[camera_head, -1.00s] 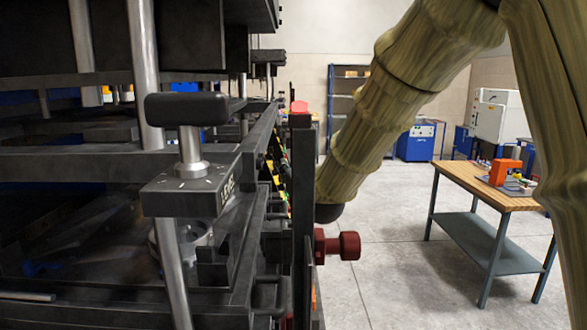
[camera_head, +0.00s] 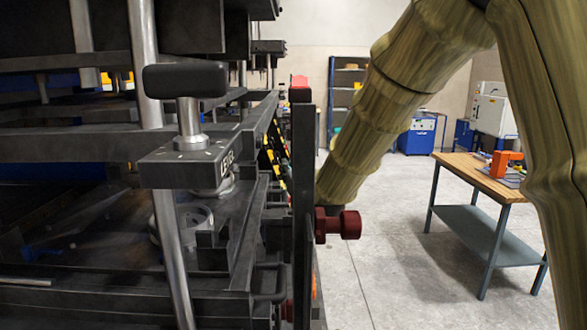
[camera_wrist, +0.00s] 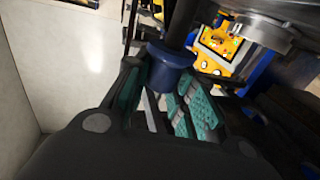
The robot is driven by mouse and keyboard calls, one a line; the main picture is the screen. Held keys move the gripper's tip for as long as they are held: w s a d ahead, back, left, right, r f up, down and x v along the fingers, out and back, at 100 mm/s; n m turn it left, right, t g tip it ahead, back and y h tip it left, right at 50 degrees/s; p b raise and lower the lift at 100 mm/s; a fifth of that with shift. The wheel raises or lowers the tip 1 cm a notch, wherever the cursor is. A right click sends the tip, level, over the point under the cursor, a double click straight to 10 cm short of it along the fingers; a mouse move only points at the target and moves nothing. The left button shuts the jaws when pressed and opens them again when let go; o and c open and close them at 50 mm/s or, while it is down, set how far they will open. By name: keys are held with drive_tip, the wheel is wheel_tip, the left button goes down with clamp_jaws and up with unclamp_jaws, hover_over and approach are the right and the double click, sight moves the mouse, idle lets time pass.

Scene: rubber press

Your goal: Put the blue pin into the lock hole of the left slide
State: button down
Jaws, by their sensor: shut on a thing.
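In the wrist view my gripper (camera_wrist: 160,92) has teal-padded fingers on either side of a blue pin (camera_wrist: 166,66), of which the blue round head shows. A dark shaft runs up from the head toward the top edge. The pin's other end is hidden. In the head view my gripper is out of sight behind the dark upright bar (camera_head: 303,170) of the press. The lock hole of the left slide cannot be made out in either view.
The dark press (camera_head: 90,250) fills the left side, with a black-topped lever (camera_head: 186,80) on a labelled plate. A red knob (camera_head: 340,225) sticks out right of the bar. A wooden table (camera_head: 490,185) stands at right. Bare floor (camera_head: 390,240) lies between.

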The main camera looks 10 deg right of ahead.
drive_tip(key=shift+f+b, duration=2.15)
drive_tip(key=shift+f, duration=0.9)
drive_tip(key=shift+f+b, duration=0.85)
drive_tip(key=shift+f, duration=0.3)
drive_tip(key=c, duration=1.1)
unclamp_jaws()
drive_tip(key=s, duration=1.2)
drive_tip(key=shift+d, duration=0.4)
